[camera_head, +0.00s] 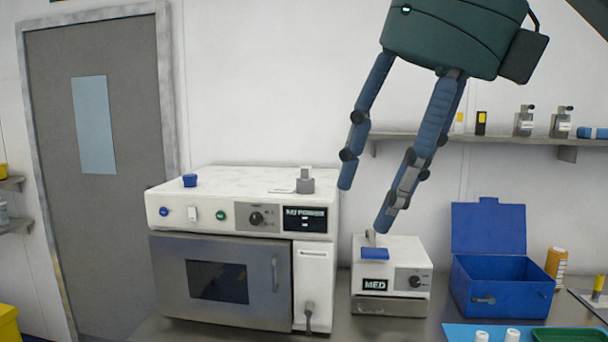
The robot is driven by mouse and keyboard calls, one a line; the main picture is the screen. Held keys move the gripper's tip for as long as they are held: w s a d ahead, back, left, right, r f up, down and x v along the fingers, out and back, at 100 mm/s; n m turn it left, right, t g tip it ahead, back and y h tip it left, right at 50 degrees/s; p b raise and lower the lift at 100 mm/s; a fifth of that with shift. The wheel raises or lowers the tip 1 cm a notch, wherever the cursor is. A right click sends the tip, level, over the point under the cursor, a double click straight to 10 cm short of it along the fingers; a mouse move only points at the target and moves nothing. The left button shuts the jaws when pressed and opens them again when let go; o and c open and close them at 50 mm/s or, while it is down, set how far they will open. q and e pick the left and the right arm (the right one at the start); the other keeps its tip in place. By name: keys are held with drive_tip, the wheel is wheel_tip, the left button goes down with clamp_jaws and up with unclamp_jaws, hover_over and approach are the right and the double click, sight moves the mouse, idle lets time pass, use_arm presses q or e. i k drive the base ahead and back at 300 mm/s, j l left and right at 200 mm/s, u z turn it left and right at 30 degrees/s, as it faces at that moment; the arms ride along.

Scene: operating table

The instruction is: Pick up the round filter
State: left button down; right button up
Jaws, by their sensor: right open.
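My right gripper (365,202) hangs down from the top of the view, its long blue-grey fingers apart, open and empty. Its fingertips are above and in front of the small white MED device (408,258), close to the blue piece (375,253) on that device. I cannot tell for certain which thing is the round filter. A small round blue piece (190,181) lies on top of the large white oven (240,225), well to the left of the gripper. A grey fitting (306,182) stands on the oven top too. My left gripper is not in view.
An open blue box (502,283) stands right of the MED device, with an orange bottle (556,263) beside it. White-capped bottles (512,335) and a green tray (568,335) are at the front right. A wall shelf (490,140) holds several bottles behind my right gripper.

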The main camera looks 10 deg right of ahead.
sight(305, 171)
drive_tip(key=i, duration=1.75)
